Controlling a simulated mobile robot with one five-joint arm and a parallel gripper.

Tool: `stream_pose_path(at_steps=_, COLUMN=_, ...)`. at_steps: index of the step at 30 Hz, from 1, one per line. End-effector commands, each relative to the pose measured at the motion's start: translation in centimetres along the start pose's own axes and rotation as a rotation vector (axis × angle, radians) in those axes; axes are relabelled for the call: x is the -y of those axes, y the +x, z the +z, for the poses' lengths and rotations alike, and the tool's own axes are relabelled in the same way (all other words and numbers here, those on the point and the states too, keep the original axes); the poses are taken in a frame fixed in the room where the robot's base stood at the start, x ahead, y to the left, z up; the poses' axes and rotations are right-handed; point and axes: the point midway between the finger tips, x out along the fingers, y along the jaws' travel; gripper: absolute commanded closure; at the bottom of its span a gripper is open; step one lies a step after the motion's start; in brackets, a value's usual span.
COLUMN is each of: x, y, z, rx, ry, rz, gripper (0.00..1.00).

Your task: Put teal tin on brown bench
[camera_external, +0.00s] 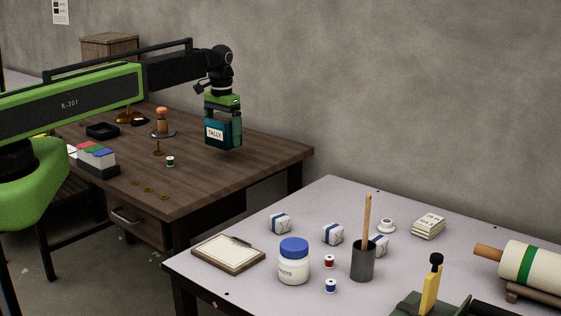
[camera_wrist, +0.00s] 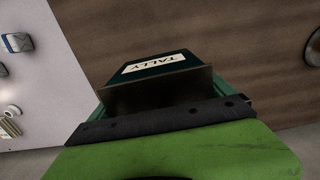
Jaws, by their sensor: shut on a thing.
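The teal tin (camera_external: 222,134) has a white label reading TALLY. My gripper (camera_external: 222,112) is shut on it and holds it over the right part of the brown bench (camera_external: 220,180). The tin looks upright; I cannot tell for sure whether its base touches the bench top. In the wrist view the tin (camera_wrist: 158,82) fills the middle, with its label towards the top. The brown bench (camera_wrist: 240,50) shows behind it on the right of that view.
A stand with an orange-topped figure (camera_external: 163,122), a green spool (camera_external: 170,161) and a block tray (camera_external: 97,160) stand on the brown bench, left of the tin. The bench's right end is clear. A pale table (camera_external: 330,195) with a jar (camera_external: 294,262) is in front.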

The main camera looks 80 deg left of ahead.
Motion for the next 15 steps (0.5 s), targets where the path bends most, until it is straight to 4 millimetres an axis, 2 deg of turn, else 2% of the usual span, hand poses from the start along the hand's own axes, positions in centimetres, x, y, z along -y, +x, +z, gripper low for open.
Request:
stream_pose_path(at_steps=7, x=0.5, y=0.8, z=-0.2, rx=0.000, ry=0.000, rz=0.000, gripper=0.64)
stream_pose_path(at_steps=12, x=0.5, y=3.8, z=-0.2, rx=0.000, ry=0.000, rz=0.000, gripper=0.64)
stream_pose_path(at_steps=15, x=0.5, y=4.7, z=-0.2, rx=0.000, ry=0.000, rz=0.000, gripper=0.64)
